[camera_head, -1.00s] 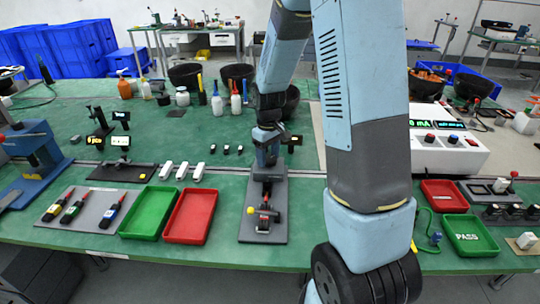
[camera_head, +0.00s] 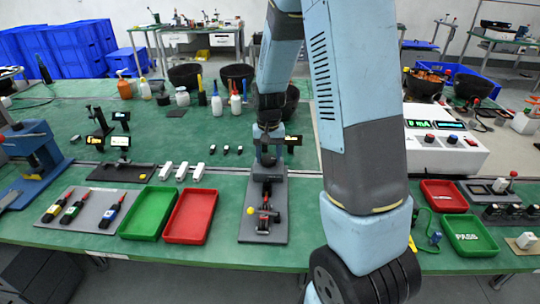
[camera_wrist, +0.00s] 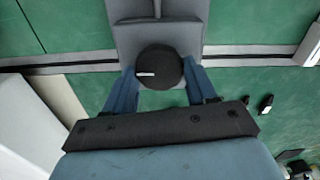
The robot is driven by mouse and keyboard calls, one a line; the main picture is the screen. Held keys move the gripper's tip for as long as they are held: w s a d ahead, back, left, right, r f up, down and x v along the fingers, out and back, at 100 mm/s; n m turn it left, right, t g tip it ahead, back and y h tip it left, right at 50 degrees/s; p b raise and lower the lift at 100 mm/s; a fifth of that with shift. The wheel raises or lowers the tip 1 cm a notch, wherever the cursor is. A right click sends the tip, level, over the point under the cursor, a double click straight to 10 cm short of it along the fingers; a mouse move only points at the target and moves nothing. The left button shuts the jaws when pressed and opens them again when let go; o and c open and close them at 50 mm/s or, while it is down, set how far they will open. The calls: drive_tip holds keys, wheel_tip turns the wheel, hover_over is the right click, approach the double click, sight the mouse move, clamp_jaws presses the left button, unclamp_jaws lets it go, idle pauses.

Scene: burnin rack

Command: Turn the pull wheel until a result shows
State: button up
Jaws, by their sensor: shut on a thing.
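The pull wheel (camera_wrist: 165,58) is a dark round knob with a short white mark on its left side, in the wrist view. It sits on a grey pull stand (camera_head: 276,228) at the front middle of the bench. My gripper (camera_wrist: 160,75) is around the wheel, with one blue finger on each side, shut on it. In the head view my gripper (camera_head: 268,146) is at the top of the stand, and the wheel is mostly hidden there. A small dark display (camera_head: 293,141) shows beside the stand's top; I cannot read it.
A red tray (camera_head: 190,216) and a green tray (camera_head: 148,212) lie left of the stand. Several small white blocks (camera_head: 182,171) lie behind them. A white power supply (camera_head: 445,146) stands to the right.

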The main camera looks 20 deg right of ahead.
sight(269, 157)
drive_tip(key=shift+w, duration=0.1)
idle(0.4)
drive_tip(key=o, duration=1.1)
drive_tip(key=shift+c, duration=0.2)
wheel_tip(269, 157, up, 14)
drive_tip(key=shift+f, duration=0.15)
drive_tip(key=s+r+n+t, duration=0.1)
drive_tip(key=s+r, duration=0.3)
drive_tip(key=s, duration=0.4)
drive_tip(key=s+r+n+t, duration=0.1)
drive_tip(key=s+r, duration=0.3)
drive_tip(key=s, duration=0.4)
drive_tip(key=s+r+t, duration=0.3)
drive_tip(key=s+r, duration=0.1)
drive_tip(key=s, duration=0.4)
drive_tip(key=shift+s+r+n+t, duration=0.2)
drive_tip(key=shift+r+n+t, duration=0.1)
drive_tip(key=shift+r+n, duration=0.1)
